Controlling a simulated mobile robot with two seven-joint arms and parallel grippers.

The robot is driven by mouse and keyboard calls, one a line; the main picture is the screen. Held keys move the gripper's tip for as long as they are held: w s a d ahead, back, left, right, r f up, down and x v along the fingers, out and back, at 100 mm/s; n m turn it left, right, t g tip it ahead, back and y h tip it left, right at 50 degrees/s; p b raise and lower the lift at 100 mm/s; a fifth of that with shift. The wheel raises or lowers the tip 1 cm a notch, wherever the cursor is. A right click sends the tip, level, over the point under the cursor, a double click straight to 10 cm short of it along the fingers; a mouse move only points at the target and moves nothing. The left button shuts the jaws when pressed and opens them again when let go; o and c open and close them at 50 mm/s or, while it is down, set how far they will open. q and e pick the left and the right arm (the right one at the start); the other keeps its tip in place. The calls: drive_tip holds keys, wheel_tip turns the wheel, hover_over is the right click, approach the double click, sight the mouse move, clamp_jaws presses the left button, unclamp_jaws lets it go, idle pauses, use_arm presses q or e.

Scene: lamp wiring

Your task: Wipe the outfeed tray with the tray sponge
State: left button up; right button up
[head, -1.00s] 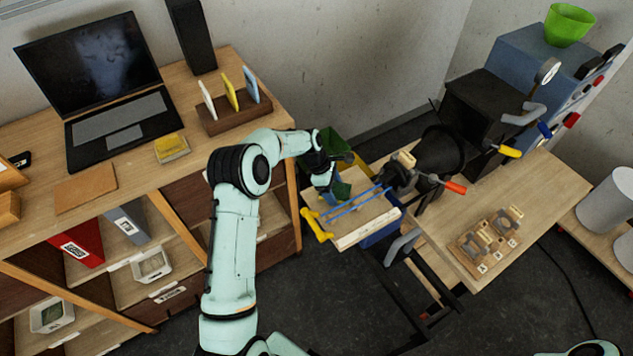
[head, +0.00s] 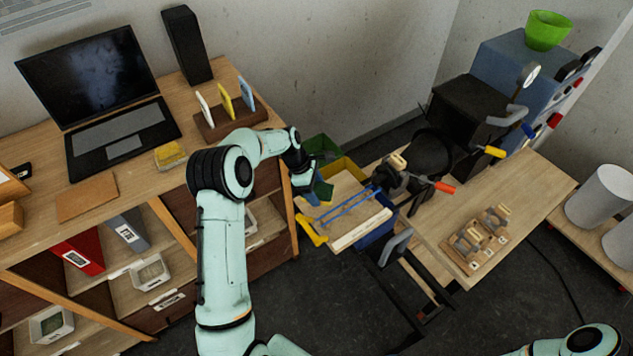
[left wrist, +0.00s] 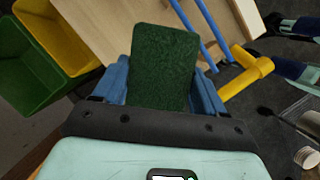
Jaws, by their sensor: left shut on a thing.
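The outfeed tray looks to be the pale wooden board (head: 357,238) with blue rails on it and a yellow handle at its left corner; part of it shows in the left wrist view (left wrist: 110,28). My left gripper (head: 314,190) is at the tray's left edge. It is shut on the tray sponge (head: 325,192), whose dark green face shows between the blue fingers in the left wrist view (left wrist: 165,62). I cannot tell whether the sponge touches the tray. My right gripper is not in view; only part of my right arm shows at the bottom right.
Green (head: 318,146) and yellow (head: 345,166) bins stand behind the tray. A blue bin (head: 376,235) is beneath it. A red-handled machine (head: 425,165) adjoins its right side. The wooden shelf desk (head: 120,165) stands left, with a laptop and a yellow block.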

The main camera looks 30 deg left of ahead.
use_arm(q)
drive_tip(key=shift+s+r, duration=0.15)
drive_tip(key=shift+r, duration=1.45)
